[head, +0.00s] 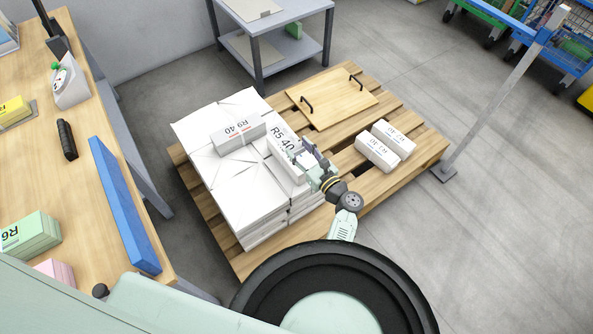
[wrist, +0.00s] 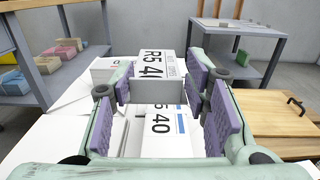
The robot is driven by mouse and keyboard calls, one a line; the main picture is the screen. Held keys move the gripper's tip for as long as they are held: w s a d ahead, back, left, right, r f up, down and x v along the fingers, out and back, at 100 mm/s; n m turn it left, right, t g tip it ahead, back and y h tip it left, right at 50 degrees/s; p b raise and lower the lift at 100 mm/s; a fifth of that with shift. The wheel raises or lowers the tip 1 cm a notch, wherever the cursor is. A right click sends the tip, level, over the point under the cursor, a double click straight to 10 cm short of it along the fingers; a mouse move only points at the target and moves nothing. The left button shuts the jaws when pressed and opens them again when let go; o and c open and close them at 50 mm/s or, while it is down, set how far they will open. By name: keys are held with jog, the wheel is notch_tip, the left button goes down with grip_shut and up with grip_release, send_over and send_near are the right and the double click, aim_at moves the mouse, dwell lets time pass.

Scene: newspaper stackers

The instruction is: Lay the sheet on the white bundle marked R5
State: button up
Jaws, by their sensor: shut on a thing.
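My gripper (head: 305,158) is at the right side of the white stack on the pallet. A second white surface marked 40 (wrist: 160,126), with a blue bar, lies below and nearer in the wrist view. The pads and grey face hide part of it.
A white bundle marked R9 (head: 238,133) lies on the stack. The wooden pallet (head: 427,149) also bears a board with handles (head: 330,97) and two small white bundles (head: 378,153). A metal post (head: 490,110) stands at right. A wooden workbench (head: 85,195) is at left.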

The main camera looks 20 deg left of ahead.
aim_at(302, 161)
jog(key=shift+w+d+r, duration=0.15)
jog(key=shift+w+r, duration=0.3)
jog(key=shift+w, duration=0.35)
jog(key=shift+s, duration=0.1)
notch_tip(302, 161, down, 8)
jog(key=b, duration=0.6)
jog(key=shift+f+b, duration=0.55)
jog(key=shift+b, duration=0.15)
jog(key=o, duration=0.9)
jog(key=shift+o, duration=0.2)
jog(key=v, duration=1.2)
